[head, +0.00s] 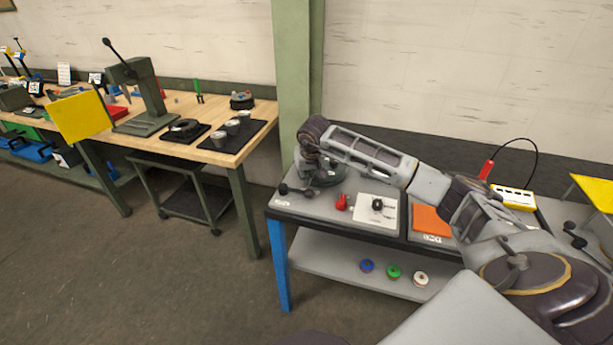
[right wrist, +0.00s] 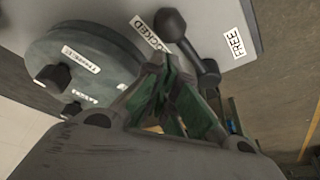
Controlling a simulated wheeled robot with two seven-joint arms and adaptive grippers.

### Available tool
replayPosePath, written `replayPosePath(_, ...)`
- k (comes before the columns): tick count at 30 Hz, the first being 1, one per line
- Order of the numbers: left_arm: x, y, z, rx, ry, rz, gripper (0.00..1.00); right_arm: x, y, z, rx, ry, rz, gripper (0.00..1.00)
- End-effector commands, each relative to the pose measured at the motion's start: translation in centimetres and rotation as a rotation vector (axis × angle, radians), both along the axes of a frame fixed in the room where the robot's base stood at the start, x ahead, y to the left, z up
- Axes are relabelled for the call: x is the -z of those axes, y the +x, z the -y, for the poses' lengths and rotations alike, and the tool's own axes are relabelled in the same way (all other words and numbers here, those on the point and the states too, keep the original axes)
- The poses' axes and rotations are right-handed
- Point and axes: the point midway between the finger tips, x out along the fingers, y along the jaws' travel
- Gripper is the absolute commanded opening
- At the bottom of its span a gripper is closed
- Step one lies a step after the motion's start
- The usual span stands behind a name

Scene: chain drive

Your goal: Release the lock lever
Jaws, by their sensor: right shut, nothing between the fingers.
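The lock lever (head: 297,190) is dark, with a round knob, at the left end of the grey bench. In the right wrist view the lever (right wrist: 190,48) has its knob beside the LOCKED label (right wrist: 150,32); the FREE label (right wrist: 236,42) is on the lever's other side, apart from the knob. My right gripper (right wrist: 158,62) is shut and empty, its tips close beside the lever shaft. I cannot tell whether they touch it. A round grey tensioner disc (right wrist: 85,60) lies on the gripper's other side. My left gripper is not in view.
The bench holds a red part (head: 342,202), a white sheet (head: 365,217), an orange plate (head: 431,221) and a yellow box (head: 513,196). Several coloured spools rest on the lower shelf (head: 345,262). A wooden workbench (head: 245,135) stands left, with open floor between.

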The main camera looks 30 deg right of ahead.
Motion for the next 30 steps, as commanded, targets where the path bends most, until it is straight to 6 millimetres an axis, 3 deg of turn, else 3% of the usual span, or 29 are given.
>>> replayPosePath(9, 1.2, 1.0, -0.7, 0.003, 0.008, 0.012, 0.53, 2.1, 0.7, 0.2, 0.000, 0.000, -0.001, 0.00)
replayPosePath(17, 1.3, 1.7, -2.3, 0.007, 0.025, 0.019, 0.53, 2.4, 0.8, 0.2, -0.001, -0.001, 0.000, 0.00)
replayPosePath(30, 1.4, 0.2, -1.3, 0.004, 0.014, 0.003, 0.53, 2.4, 1.0, 0.2, 0.001, 0.000, 0.000, 0.00)
